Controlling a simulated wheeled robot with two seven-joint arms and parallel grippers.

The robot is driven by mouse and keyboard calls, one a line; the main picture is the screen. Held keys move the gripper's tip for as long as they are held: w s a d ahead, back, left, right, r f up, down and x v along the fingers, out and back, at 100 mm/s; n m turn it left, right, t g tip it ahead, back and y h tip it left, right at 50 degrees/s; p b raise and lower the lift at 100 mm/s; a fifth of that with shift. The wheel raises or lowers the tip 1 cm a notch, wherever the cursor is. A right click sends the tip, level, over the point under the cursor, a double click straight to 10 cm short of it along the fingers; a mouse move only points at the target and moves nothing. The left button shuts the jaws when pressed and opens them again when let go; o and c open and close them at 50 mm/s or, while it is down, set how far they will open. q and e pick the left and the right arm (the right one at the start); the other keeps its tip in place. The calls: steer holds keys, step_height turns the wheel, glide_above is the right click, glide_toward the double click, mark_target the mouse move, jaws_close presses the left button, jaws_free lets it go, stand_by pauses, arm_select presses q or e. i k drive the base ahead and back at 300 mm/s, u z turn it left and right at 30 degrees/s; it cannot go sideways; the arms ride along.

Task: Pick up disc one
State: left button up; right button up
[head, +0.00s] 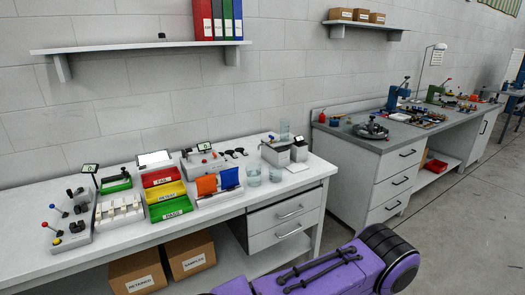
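Several small dark round items (232,154) lie near the back of the white workbench. They may be discs, but they are too small to tell, and no label marks one as disc one. Another small dark item (161,36) sits on the wall shelf above. Neither of my grippers is in view.
The white workbench (120,240) holds red, yellow and green bins (178,208), glass beakers (253,176) and fixtures with coloured knobs (70,222). Cardboard boxes (137,272) stand below. A grey-topped bench (350,131) stands right. Open floor (480,225) lies at the right.

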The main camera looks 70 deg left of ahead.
mark_target(241, 150)
steer(key=u, duration=0.35)
steer(key=i, duration=0.95)
steer(key=u, duration=0.6)
